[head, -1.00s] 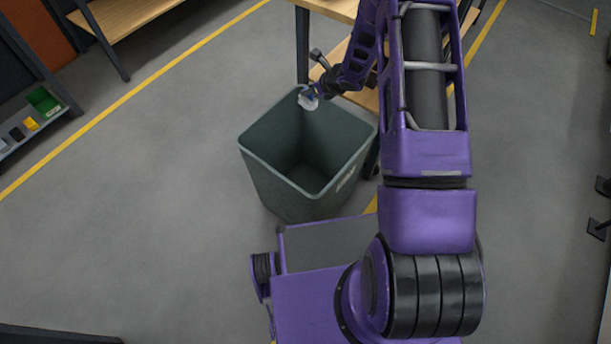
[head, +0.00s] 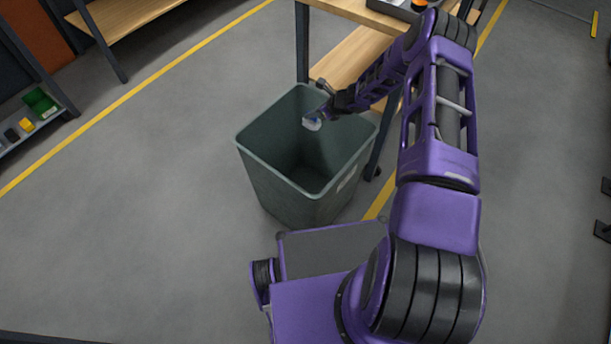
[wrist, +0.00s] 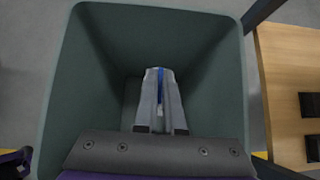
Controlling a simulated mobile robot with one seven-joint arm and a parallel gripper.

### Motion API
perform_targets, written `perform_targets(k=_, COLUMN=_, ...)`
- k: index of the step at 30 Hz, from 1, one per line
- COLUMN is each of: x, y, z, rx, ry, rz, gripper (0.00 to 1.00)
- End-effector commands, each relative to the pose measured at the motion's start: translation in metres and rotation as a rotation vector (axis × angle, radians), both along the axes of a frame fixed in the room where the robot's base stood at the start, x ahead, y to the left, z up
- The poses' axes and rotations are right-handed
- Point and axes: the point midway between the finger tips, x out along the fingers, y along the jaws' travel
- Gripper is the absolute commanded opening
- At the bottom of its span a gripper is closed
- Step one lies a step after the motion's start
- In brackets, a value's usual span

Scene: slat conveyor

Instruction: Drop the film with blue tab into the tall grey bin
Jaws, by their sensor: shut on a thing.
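The film with blue tab (head: 312,124) is a small pale, clear-looking piece with a bit of blue at its top. My gripper (head: 320,114) is shut on it. In the wrist view the blue tab (wrist: 161,84) shows between the two grey fingers of my gripper (wrist: 160,74); most of the film is hidden there. The tall grey bin (head: 262,175) stands upright on the floor, grey-green and open at the top. The film and fingertips are over its opening, toward the back; whether they are below the rim is hard to tell. The bin's wall (wrist: 70,95) surrounds the fingers in the wrist view.
A wooden bench (head: 345,58) with a lower shelf stands right behind the bin, its dark leg close to the rim. A shelf with small coloured boxes (head: 35,105) is at the far left. The floor left of the bin is clear.

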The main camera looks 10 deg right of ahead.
Motion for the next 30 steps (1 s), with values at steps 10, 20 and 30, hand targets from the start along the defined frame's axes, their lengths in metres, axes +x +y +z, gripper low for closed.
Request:
perform_targets(k=10, x=0.0003, y=-0.0006, z=-0.0098, rx=-0.001, ry=-0.001, rz=-0.001, gripper=0.0)
perform_targets(k=20, x=0.0001, y=-0.0004, z=-0.0098, rx=-0.001, ry=0.0, rz=-0.001, gripper=0.41)
perform_targets(k=30, x=-0.0016, y=-0.0028, z=-0.0063, rx=-0.001, ry=-0.001, rz=-0.002, gripper=0.41)
